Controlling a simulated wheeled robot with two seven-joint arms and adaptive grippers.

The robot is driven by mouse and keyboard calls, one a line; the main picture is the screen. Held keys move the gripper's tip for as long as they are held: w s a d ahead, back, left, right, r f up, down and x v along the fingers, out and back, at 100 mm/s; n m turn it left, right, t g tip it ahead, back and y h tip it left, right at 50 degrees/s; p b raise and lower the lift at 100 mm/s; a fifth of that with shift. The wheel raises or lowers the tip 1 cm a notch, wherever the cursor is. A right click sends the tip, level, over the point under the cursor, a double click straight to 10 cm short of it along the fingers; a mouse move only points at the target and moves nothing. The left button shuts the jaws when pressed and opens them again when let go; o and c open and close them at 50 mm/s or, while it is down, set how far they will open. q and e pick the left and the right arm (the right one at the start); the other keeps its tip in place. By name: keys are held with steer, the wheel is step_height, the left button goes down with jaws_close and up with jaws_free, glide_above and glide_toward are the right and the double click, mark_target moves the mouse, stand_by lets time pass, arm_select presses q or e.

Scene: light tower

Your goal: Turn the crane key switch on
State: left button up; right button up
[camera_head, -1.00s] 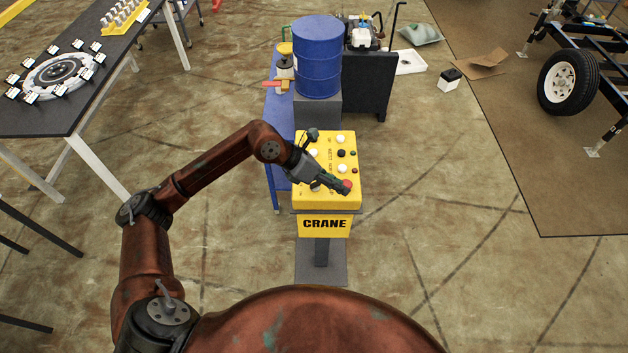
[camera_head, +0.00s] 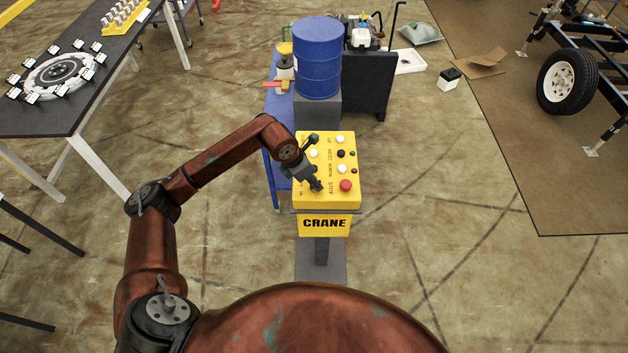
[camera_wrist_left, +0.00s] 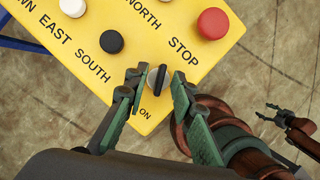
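The yellow crane control box (camera_head: 327,201) stands on a grey pedestal, its top panel carrying several buttons. In the left wrist view the key switch (camera_wrist_left: 158,78) is a round pale base with a dark upright handle, beside the "STOP" and "SOUTH" labels. An "ON" label lies just below it. My left gripper (camera_wrist_left: 157,84) is open, with one green-padded finger on each side of the key and visible gaps. In the head view my left gripper (camera_head: 316,186) hides the key. My right gripper (camera_wrist_left: 273,112) shows small at the right edge of the wrist view, fingers apart.
A red stop button (camera_wrist_left: 213,23) is close to the key, and a black button (camera_wrist_left: 111,42) lies on its other side. A blue barrel (camera_head: 318,60) stands behind the box. The floor right of the box is free.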

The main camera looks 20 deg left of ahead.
arm_select(q)
steer(key=shift+c, duration=0.4)
jaws_close()
arm_select(e)
steer(key=shift+a, duration=0.3)
steer(key=shift+f, duration=0.15)
arm_select(q)
steer(key=shift+f+m+b, duration=0.2)
steer(key=shift+m+b, duration=0.4)
steer(key=shift+b, duration=0.3)
steer(key=m+g+b, duration=0.1)
steer(key=m+b, duration=0.1)
steer(key=m+g+h+b, duration=0.1)
steer(key=m+b, duration=0.2)
steer(key=m+g+b, duration=0.1)
steer(key=m+b, duration=0.1)
steer(key=b, duration=0.1)
steer(key=shift+w, duration=0.25)
steer(key=shift+r+m+g+b, duration=0.15)
steer(key=shift+m+g+b, duration=0.55)
steer(key=shift+m+b, duration=1.05)
arm_select(e)
step_height(320, 180, down, 13)
steer(key=s, duration=0.2)
steer(key=shift+s, duration=0.15)
arm_select(q)
steer(key=shift+m, duration=0.25)
arm_select(e)
steer(key=shift+d, duration=0.1)
